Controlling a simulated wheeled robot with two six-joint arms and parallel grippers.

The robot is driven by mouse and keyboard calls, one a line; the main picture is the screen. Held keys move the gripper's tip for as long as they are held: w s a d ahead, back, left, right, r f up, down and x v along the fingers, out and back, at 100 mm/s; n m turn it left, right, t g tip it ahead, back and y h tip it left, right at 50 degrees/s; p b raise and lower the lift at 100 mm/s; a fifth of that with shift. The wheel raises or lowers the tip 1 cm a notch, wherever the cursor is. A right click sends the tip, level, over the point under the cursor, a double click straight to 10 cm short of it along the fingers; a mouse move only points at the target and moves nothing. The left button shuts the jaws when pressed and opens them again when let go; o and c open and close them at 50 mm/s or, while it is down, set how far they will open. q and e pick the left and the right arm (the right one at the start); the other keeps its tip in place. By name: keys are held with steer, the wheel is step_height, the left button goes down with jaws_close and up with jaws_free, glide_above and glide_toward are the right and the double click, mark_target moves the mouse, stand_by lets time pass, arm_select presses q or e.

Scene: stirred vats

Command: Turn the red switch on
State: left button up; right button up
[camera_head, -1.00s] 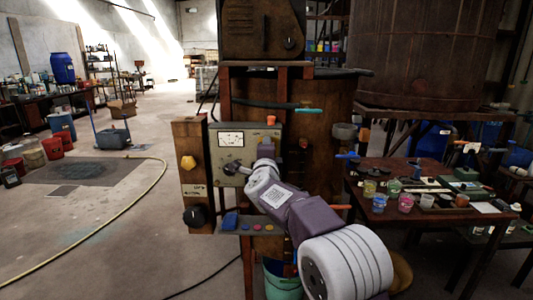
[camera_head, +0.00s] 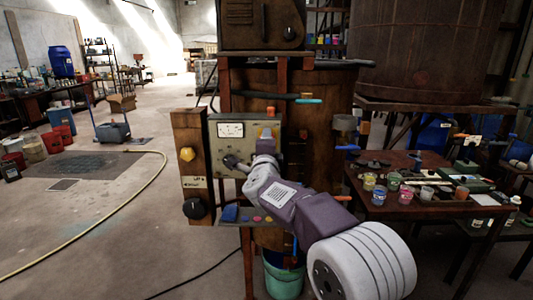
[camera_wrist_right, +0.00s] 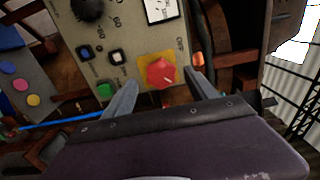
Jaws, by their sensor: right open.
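The red switch (camera_wrist_right: 162,72) is a faceted red knob on a yellow plate (camera_wrist_right: 143,60), set in a grey-beige control panel (camera_head: 222,150). Lettering that looks like OFF stands beside the plate in the right wrist view. My right gripper (camera_wrist_right: 161,84) is open and empty, its two fingers pointing at the panel on either side of the knob. Whether they touch the knob I cannot tell. In the head view my right gripper (camera_head: 258,157) is at the panel's right part and largely hides the switch. My left gripper is not in view.
A ledge with coloured buttons (camera_head: 245,218) juts out below. A cluttered table (camera_head: 400,210) stands right; floor at left is open.

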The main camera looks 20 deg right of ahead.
steer(key=v, duration=0.5)
steer(key=shift+s+a, duration=0.1)
steer(key=shift+s, duration=0.2)
